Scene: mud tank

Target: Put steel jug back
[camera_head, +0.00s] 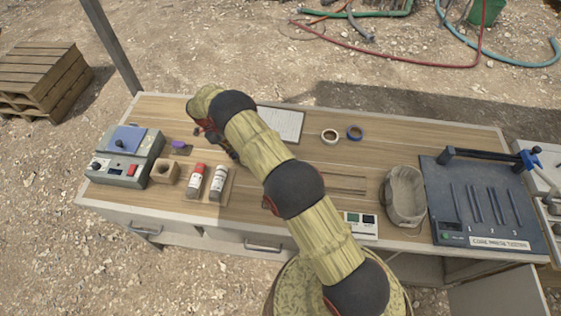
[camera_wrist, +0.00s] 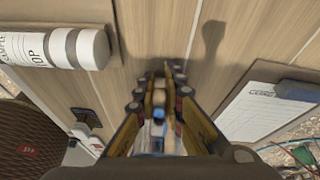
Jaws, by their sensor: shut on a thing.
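My gripper (camera_wrist: 165,80) is over the left half of the wooden bench; in the head view my own arm mostly covers it. In the wrist view its two fingers are close together, with a small shiny piece (camera_wrist: 157,132) of pale and blue tones between them. This seems to be the steel jug, but the fingers hide most of it and its shape cannot be told. No steel jug shows clearly in the head view.
A clipboard (camera_head: 283,122) and tape rolls (camera_head: 330,135) lie behind. A dark tester (camera_head: 465,210) fills the right end.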

